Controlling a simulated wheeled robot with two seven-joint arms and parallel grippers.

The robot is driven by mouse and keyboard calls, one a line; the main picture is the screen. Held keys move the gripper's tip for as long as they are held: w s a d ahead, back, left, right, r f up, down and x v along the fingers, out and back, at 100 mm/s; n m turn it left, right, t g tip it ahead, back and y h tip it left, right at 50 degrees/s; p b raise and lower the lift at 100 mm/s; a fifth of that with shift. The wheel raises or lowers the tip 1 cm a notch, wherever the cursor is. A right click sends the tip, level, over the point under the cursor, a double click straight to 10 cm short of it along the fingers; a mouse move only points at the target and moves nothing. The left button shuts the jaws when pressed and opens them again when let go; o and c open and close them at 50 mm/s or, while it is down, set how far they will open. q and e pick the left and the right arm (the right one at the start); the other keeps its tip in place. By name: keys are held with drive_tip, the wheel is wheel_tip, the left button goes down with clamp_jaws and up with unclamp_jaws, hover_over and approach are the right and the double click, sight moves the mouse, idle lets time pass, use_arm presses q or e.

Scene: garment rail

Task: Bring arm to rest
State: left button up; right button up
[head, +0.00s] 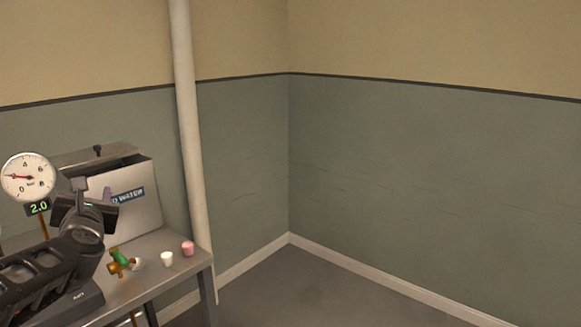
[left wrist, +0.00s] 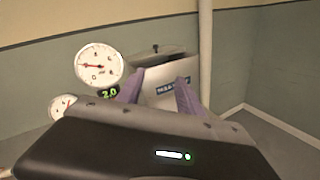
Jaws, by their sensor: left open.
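My left gripper (head: 92,205) shows at the left of the head view, above a grey metal table (head: 178,243). In the left wrist view its two purple-grey fingers (left wrist: 158,96) stand apart, with nothing between them. The fingers point toward a metal box with a "WATER" label (head: 140,205), which stands at the back of the table. I cannot tell how far the fingertips are from the box. My right gripper is in neither view.
A round gauge (head: 28,177) with a green "2.0" display stands left of my gripper. A brass valve with a green handle (head: 120,258), a white cup (head: 167,259) and a pink cup (head: 188,248) are on the table. A vertical pipe (head: 190,120) stands behind. The floor right is clear.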

use_arm(q)
drive_tip(key=w+d+f+m+g+h+p, duration=0.1)
drive_tip(key=d+f+m+h, duration=0.1)
drive_tip(key=d+f+m, duration=0.35)
drive_tip(key=w+d+f+m+h, duration=0.1)
drive_tip(key=d+f+m+h, duration=0.15)
drive_tip(key=f+m, duration=0.55)
drive_tip(key=w+d+f+m+g+h+p, duration=0.15)
drive_tip(key=d+f+m, duration=0.3)
drive_tip(key=f, duration=0.45)
drive_tip(key=s+d+f+m+g+h, duration=0.25)
drive_tip(key=d+f+m, duration=0.25)
drive_tip(key=f, duration=0.3)
drive_tip(key=s+d+f+m+g+h, duration=0.1)
drive_tip(key=s+d+f+m, duration=0.4)
drive_tip(key=f, duration=0.3)
drive_tip(key=s+d+f+m+g+h+p, duration=0.1)
drive_tip(key=s+d+f+m+g, duration=0.1)
drive_tip(key=s+d+f, duration=0.3)
drive_tip(key=s+d+f+m+g+h+p, duration=0.1)
drive_tip(key=s+d+f, duration=0.5)
drive_tip(key=s, duration=0.7)
drive_tip(key=s+d+f+m+g+h+p, duration=0.2)
drive_tip(key=s+d+f+m+g, duration=0.3)
drive_tip(key=s, duration=0.5)
drive_tip(key=shift+d+f+g+p, duration=0.4)
drive_tip(key=shift+d+p, duration=0.3)
drive_tip(key=shift+d, duration=0.1)
drive_tip(key=shift+s, duration=0.1)
drive_tip(key=shift+a, duration=0.1)
